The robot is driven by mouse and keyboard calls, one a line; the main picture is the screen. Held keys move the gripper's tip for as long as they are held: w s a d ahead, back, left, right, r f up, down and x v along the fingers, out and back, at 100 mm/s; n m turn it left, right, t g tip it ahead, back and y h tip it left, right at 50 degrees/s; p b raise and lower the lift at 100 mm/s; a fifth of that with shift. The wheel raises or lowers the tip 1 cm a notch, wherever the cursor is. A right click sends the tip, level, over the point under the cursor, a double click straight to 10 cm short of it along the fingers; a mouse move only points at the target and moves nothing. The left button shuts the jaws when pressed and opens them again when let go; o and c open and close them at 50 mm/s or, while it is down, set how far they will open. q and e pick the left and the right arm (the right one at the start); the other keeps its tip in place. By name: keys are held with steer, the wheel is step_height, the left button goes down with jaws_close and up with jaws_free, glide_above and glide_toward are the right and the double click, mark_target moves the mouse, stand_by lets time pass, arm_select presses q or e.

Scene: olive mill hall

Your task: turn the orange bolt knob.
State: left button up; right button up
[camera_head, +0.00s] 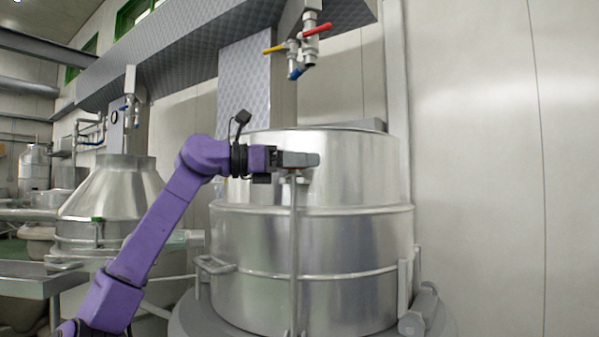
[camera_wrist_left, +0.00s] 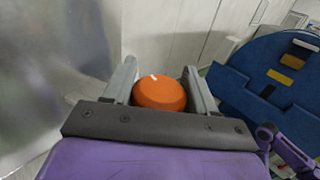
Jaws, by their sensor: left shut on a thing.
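The orange bolt knob (camera_wrist_left: 160,93) is round, with a short white mark on its top near the far edge. In the left wrist view it sits between the two fingers of my left gripper (camera_wrist_left: 162,88), which is shut on it. In the head view my left gripper (camera_head: 297,160) reaches in from the left to the upper front of the steel vat (camera_head: 350,235), at the top of a thin upright rod (camera_head: 294,250). The knob is mostly hidden there by the gripper. My right gripper is in neither view.
Valves with red and yellow handles (camera_head: 300,42) hang from a pipe above the vat. A cone-topped steel vessel (camera_head: 110,190) stands at the left. A metal handle (camera_head: 214,265) sticks out of the vat's lower left side. A pale wall (camera_head: 480,170) fills the right.

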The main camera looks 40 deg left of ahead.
arm_select(q)
steer(key=shift+w+f, duration=0.1)
steer(key=shift+w, duration=0.05)
steer(key=o, duration=1)
steer(key=shift+w, duration=0.15)
steer(key=b+v, duration=0.2)
steer(key=v, duration=0.8)
steer(key=shift+s+a, duration=0.2)
